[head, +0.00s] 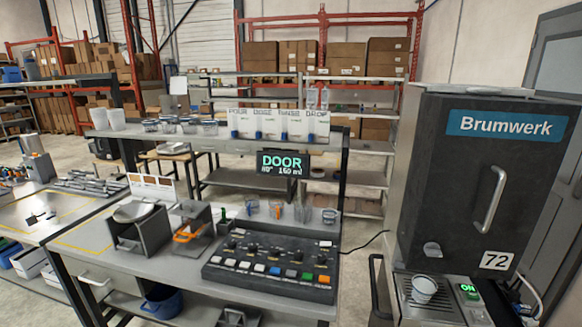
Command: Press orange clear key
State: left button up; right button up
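A dark control panel (270,270) lies on the grey bench, with a row of coloured keys along its front edge. Neither of my grippers is in the head view, and nothing covers the keys.
A black Brumwerk machine (475,190) stands at right, its door shut, with a cup (424,289) on its drip tray and a green "ON" screen (469,291). Dark holders (140,230) stand left of the panel. Glasses and labelled cards line the shelf above.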

grip_shut()
dwell(1.2)
